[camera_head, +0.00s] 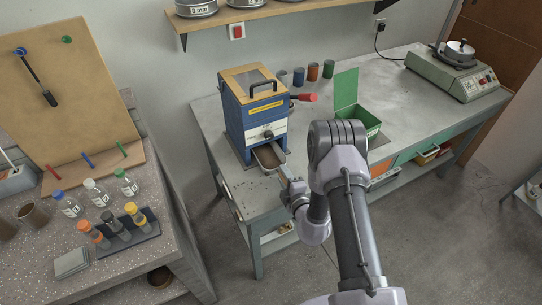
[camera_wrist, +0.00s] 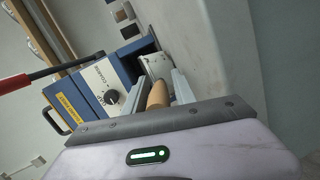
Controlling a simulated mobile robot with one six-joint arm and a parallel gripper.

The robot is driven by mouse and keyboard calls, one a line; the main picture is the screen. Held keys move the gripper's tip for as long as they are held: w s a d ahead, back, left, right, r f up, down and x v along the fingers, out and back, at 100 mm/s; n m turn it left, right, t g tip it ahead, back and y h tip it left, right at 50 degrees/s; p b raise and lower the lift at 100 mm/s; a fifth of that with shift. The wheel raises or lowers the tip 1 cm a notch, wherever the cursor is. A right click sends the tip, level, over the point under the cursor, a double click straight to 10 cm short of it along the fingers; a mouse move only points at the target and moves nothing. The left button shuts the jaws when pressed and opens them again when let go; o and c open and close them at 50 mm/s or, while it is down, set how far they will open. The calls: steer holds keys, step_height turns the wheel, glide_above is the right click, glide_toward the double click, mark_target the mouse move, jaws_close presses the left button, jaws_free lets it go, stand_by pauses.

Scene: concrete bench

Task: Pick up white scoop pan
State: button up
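A pale-rimmed scoop pan (camera_head: 268,157) with brown inside sits low at the front opening of the blue machine. Its whitish metal end (camera_wrist: 154,66) and a tan rounded handle (camera_wrist: 157,95) show in the wrist view. My gripper (camera_head: 288,172) is at the near side of this pan. In the wrist view my gripper's (camera_wrist: 164,84) two grey fingers stand on either side of the tan handle, very close to it. I cannot tell whether they press on it. A white round pan (camera_head: 461,47) also sits on the green-grey scale at the far right.
The blue machine (camera_head: 254,106) has a red-knobbed lever (camera_head: 308,98) on its right. A green open box (camera_head: 358,120) stands beside my arm. Several coloured cups (camera_head: 312,72) stand behind. Bottles and tubes (camera_head: 117,225) stand on the left bench. The grey bench top (camera_head: 405,85) is clear toward the scale (camera_head: 456,75).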

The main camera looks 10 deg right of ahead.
steer(key=shift+s+a+r, duration=0.15)
steer(key=shift+s, duration=0.2)
steer(key=shift+c, duration=1)
jaws_close()
